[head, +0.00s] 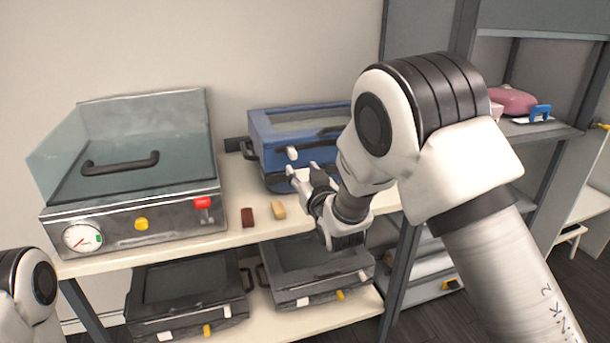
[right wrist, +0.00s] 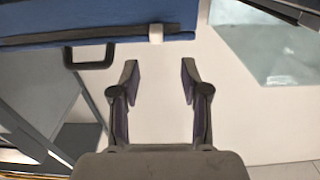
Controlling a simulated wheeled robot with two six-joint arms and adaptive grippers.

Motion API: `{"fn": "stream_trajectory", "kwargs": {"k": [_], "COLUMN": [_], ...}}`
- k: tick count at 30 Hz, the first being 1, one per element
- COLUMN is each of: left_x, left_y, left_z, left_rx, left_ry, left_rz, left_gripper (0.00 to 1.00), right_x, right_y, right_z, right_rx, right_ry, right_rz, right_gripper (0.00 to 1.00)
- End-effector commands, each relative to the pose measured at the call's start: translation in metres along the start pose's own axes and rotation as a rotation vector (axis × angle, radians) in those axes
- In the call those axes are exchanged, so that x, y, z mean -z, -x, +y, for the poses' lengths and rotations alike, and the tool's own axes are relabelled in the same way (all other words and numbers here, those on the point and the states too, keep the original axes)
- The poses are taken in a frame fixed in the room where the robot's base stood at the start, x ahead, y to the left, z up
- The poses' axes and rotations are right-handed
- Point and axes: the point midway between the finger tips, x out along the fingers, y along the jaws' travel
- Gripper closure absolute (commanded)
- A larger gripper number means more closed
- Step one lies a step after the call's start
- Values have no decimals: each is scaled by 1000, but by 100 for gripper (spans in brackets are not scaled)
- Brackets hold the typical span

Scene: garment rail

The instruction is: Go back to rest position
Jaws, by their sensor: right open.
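My right gripper (head: 305,180) is in front of the blue case on the upper shelf in the head view. In the right wrist view my right gripper (right wrist: 160,80) is open, with nothing between its fingers and the pale shelf surface below. My left arm shows only as a white and black link at the lower left of the head view. The left gripper is out of the picture.
A blue case (head: 265,140) and a glass-lidded machine (head: 130,210) stand on the upper shelf (head: 245,236). Dark cases (head: 188,290) fill the lower shelf. A rack stands right.

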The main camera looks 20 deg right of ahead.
Motion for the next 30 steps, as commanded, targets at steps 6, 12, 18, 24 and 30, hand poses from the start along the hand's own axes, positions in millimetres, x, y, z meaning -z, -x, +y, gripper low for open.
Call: {"fn": "stream_trajectory", "kwargs": {"k": [6, 12, 18, 24, 30], "left_x": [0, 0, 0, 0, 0], "left_y": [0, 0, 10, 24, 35], "left_z": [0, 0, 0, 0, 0], "left_rx": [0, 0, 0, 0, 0], "left_ry": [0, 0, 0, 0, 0], "left_rz": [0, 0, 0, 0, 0], "left_gripper": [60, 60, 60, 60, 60], "right_x": [0, 0, -65, -215, -328], "right_y": [17, 16, 25, 108, 252], "right_z": [0, 0, 9, 35, 49], "right_rx": [0, 0, -16, -66, -101], "right_ry": [1, 1, -18, -52, -71], "right_rz": [0, -1, -121, -485, -936], "right_gripper": [54, 54, 54, 54, 54]}}
